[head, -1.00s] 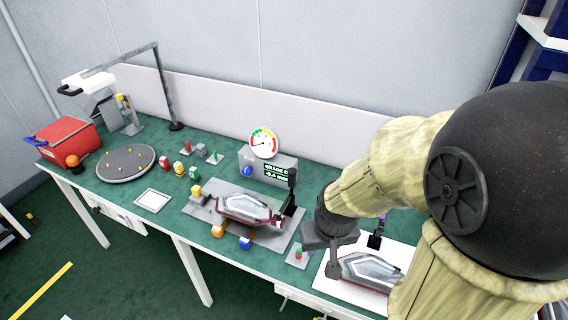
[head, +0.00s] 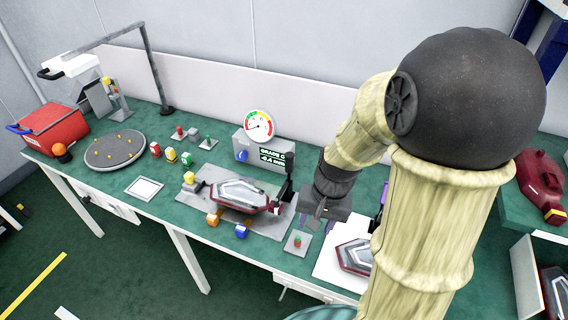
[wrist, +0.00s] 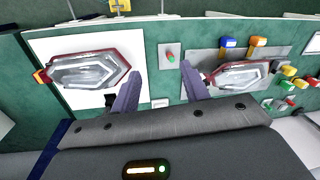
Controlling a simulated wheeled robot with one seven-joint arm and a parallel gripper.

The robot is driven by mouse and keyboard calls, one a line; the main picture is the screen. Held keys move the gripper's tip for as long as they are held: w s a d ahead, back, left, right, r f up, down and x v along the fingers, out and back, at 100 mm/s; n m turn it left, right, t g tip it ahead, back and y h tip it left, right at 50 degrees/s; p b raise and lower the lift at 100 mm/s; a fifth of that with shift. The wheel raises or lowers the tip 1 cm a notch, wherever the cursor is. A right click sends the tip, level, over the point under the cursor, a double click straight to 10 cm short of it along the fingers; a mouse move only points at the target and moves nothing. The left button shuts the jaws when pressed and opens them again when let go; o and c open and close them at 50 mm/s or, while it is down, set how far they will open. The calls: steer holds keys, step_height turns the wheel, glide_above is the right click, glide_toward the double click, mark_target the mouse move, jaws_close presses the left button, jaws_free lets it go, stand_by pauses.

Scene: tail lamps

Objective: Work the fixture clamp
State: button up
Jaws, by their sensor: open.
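A tail lamp (head: 240,193) with a clear lens and red rim lies on the grey fixture plate (head: 262,224). A black upright clamp-like post (head: 289,172) stands at the plate's right end; whether it is clamped is unclear. A yellow-topped block (head: 190,179) is at the left end, with orange (head: 212,220) and blue (head: 241,231) blocks in front. My gripper (wrist: 162,88) is open and empty, right of the fixture. In the wrist view, a small plate with a red-and-green button (wrist: 170,57) shows between its fingers, and the fixture lamp (wrist: 236,75) is partly hidden by one finger.
A second lamp (head: 354,255) lies on a white board (head: 328,268), partly behind my arm. A gauge box (head: 259,148) reading "GRADE C" stands behind the fixture. A round grey tray (head: 116,149), red bin (head: 60,129) and lamp stand (head: 152,70) are at left.

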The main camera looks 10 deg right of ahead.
steer(key=w+f+m+g+y+b, duration=0.1)
steer(key=w+f+m+y+b, duration=0.35)
steer(key=w+f+m, duration=0.3)
steer(key=m+t+y+b, duration=0.6)
steer(key=m+t+y, duration=0.35)
steer(key=m, duration=0.35)
glide_toward(289, 168)
steer(key=s+d+r, duration=0.2)
steer(key=d, duration=0.3)
steer(key=shift+a+r+t, duration=0.1)
steer(key=shift+r+t, duration=0.05)
steer(key=shift+t, duration=0.2)
steer(key=shift+s, duration=0.1)
steer(key=x, duration=1.7)
steer(key=shift+w+f+p, duration=0.2)
steer(key=shift+f+p, duration=0.1)
steer(key=shift+a, duration=0.1)
